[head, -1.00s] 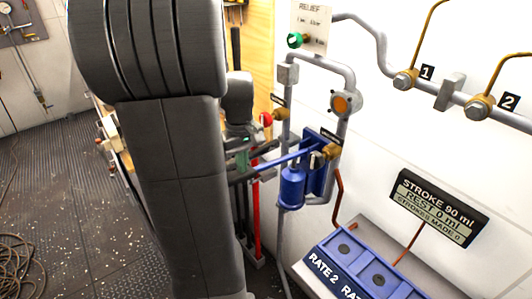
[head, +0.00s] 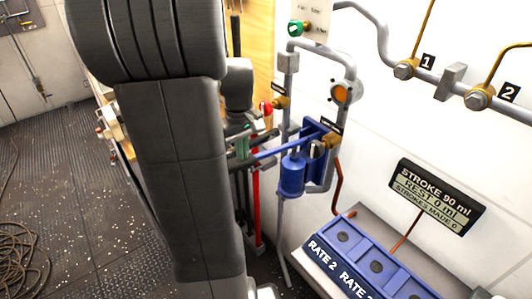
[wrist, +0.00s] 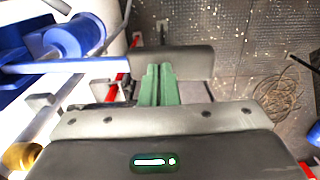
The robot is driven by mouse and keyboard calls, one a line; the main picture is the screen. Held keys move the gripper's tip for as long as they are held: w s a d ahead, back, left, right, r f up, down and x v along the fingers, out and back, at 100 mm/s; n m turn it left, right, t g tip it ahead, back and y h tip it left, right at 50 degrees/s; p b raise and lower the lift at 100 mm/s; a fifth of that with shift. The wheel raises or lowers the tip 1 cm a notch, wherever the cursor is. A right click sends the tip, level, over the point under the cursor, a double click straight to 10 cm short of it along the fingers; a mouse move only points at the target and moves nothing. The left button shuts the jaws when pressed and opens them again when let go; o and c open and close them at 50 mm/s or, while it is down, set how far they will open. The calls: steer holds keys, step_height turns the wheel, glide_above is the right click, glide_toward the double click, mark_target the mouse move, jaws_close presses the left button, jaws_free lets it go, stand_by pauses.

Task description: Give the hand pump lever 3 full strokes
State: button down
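The hand pump (head: 291,176) is a blue cylinder on a blue wall bracket, at the centre of the head view. Its blue lever (head: 277,151) slopes down left to my gripper (head: 243,157). In the wrist view the lever (wrist: 70,67) runs in from the left and meets the grey block beside the green pads of my gripper (wrist: 156,86). The lever's far end is hidden there, and I cannot tell whether the fingers grip it. A display (head: 437,196) reads "STROKE 90 ml", "REST 0 ml", "STROKES MADE 0".
A blue rate box (head: 345,252) stands below right. A red bar (head: 256,200) stands behind the gripper. A coiled hose (head: 20,255) lies on the littered floor.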

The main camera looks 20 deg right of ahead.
step_height(320, 180, down, 10)
steer(key=b, duration=0.6)
step_height(320, 180, up, 12)
steer(key=p, duration=0.9)
steer(key=shift+r+p, duration=0.1)
steer(key=shift+p, duration=0.3)
steer(key=shift+r+p, duration=1.75)
steer(key=shift+r, duration=0.75)
